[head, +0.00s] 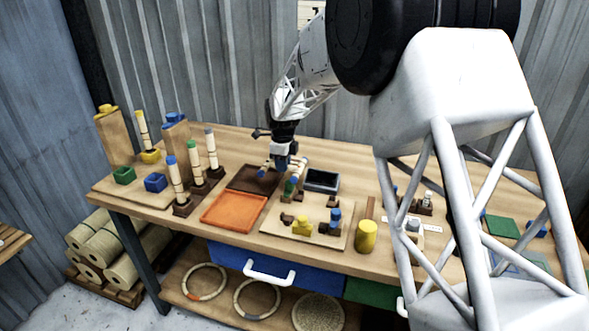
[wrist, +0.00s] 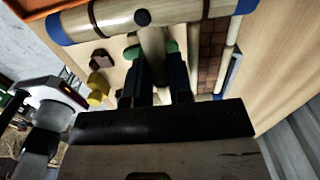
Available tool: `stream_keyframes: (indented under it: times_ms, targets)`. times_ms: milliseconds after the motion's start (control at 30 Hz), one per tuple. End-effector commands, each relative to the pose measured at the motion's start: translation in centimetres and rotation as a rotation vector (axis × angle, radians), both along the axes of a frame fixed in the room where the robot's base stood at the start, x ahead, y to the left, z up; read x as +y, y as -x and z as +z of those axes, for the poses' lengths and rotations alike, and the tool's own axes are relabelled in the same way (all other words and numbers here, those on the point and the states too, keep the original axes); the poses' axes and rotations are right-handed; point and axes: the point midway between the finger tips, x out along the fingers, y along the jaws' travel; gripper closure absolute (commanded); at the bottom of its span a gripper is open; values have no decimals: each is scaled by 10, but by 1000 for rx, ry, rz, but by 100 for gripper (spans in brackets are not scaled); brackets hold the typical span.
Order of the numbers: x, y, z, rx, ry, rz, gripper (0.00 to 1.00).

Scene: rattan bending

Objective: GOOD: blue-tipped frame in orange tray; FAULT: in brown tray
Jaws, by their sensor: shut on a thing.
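My gripper (head: 283,166) is shut on a pale rattan frame with blue tips, above the workbench near the right edge of the brown tray. In the wrist view, the frame (wrist: 110,22) has a pole with a blue end and dark bands, and my fingers (wrist: 163,82) close around a short bar joining it. In the head view my gripper hides much of the frame. The flat brown tray (head: 250,180) lies behind the orange tray (head: 235,212). The visible part of the orange tray is empty.
A wooden jig board (head: 270,228) with yellow and blue blocks lies right of the orange tray. Several upright rattan poles (head: 193,160) with coloured tips stand left of the trays. A dark box (head: 322,181) and yellow cylinder (head: 366,236) stand to the right.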

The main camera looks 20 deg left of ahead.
Motion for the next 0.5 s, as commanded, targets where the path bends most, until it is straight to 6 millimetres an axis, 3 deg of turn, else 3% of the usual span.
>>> stream_keyframes:
  times_ms: [500]
  targets:
    - [88,-34,-18,0,0,2,100]
